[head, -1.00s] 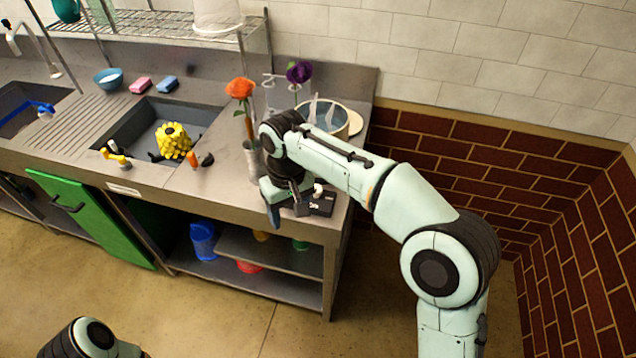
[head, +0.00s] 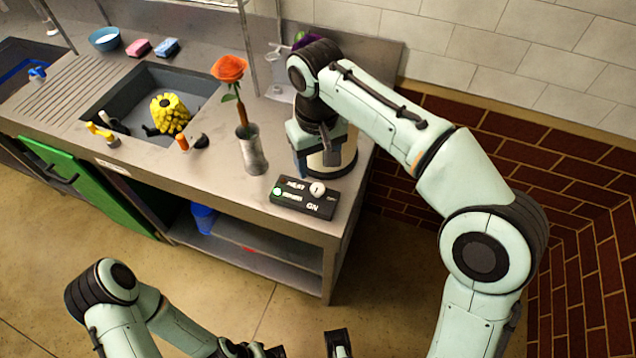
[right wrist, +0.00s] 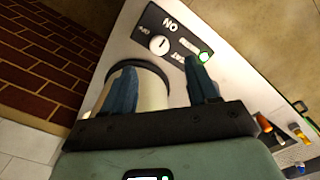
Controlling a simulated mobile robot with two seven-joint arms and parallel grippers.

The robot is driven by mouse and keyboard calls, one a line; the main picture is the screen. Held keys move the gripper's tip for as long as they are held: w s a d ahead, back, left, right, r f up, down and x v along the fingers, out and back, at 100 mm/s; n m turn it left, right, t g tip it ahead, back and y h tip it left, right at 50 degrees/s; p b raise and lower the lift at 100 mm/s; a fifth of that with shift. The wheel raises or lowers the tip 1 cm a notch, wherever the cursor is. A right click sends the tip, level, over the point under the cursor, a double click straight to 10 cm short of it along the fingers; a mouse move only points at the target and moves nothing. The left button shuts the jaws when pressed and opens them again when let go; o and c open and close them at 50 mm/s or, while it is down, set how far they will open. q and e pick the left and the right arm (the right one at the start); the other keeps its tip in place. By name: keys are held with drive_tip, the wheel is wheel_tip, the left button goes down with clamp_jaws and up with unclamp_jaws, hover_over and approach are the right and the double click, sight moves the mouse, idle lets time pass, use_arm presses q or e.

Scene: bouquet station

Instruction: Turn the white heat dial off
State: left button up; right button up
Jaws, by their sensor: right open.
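The white heat dial (head: 317,188) sits on a black control box (head: 305,208) at the counter's front right, marked ON and HEAT. A green light (head: 278,191) glows at its left end. In the right wrist view the dial (right wrist: 158,44) shows a line on its face, beyond my open fingers. My right gripper (head: 322,158) is over the counter behind the box, by the round pot, apart from the dial. Its two blue fingers (right wrist: 162,90) are spread with nothing held between them. My left arm is low in the head view; its gripper end is cut off by the bottom edge.
A round pale pot (head: 340,160) stands right behind the box, partly hidden by my right gripper. A metal vase (head: 252,150) with an orange flower (head: 230,68) stands to the left. Farther left is a sink (head: 140,90) with a yellow object. The counter's front edge is close to the box.

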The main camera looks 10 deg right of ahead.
sight(318, 188)
wheel_tip(318, 188, down, 7)
drive_tip(key=shift+d+r+b, duration=0.1)
drive_tip(key=shift+b, duration=0.6)
drive_tip(key=shift+f, duration=0.8)
drive_tip(key=c, duration=1)
